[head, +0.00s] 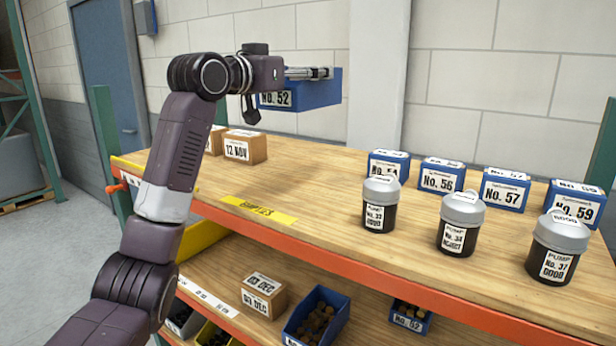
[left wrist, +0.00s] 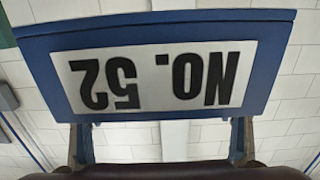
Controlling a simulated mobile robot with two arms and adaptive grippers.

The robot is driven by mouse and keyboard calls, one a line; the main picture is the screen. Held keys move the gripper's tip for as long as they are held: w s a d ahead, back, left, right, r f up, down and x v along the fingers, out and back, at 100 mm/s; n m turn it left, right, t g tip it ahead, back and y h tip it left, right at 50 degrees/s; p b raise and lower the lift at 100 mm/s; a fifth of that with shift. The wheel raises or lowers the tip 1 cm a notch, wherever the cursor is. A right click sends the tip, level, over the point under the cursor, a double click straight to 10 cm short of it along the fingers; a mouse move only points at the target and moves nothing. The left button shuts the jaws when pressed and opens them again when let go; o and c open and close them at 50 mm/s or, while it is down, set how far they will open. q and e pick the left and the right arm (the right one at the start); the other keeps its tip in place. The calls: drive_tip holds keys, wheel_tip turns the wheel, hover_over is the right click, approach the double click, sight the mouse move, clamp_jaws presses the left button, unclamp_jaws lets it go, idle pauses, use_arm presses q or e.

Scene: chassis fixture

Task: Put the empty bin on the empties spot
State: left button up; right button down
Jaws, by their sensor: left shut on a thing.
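My left gripper (head: 312,73) is shut on a blue bin labelled No. 52 (head: 318,92). It holds the bin in the air above the back of the wooden bench, near the wall. In the left wrist view the bin (left wrist: 158,82) fills the upper part, its label upside down, between the two fingers (left wrist: 160,142). The bin's inside is hidden in both views. A yellow strip marked EMPTIES (head: 258,210) lies at the bench's front edge, with bare wood behind it. The bin is apart from the bench. My right gripper is not in view.
Cardboard boxes (head: 244,146) stand at the bench's left end. The lower shelf holds a box (head: 264,294), a filled blue bin (head: 317,316) and another No. 52 bin (head: 410,317).

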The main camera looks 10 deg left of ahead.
use_arm(q)
drive_tip(key=f, duration=0.1)
drive_tip(key=s+f, duration=0.1)
drive_tip(key=f, duration=0.1)
drive_tip(key=s+f+p, duration=0.1)
drive_tip(key=f, duration=0.1)
drive_tip(key=shift+a+f, duration=0.15)
drive_tip(key=shift+a, duration=0.25)
drive_tip(key=f+p, duration=0.1)
drive_tip(key=f, duration=0.7)
drive_tip(key=f+p, duration=0.1)
drive_tip(key=f, duration=0.3)
drive_tip(key=shift+w+d+f+p, duration=0.15)
drive_tip(key=shift+w+f+p, duration=0.15)
drive_tip(key=shift+f+p, duration=0.1)
drive_tip(key=shift+f, duration=0.3)
drive_tip(key=shift+s+f+b, duration=0.1)
drive_tip(key=shift+f+b, duration=0.2)
drive_tip(key=shift+f, duration=0.4)
drive_tip(key=o, duration=1.3)
drive_tip(key=shift+c, duration=0.2)
drive_tip(key=shift+o, duration=0.4)
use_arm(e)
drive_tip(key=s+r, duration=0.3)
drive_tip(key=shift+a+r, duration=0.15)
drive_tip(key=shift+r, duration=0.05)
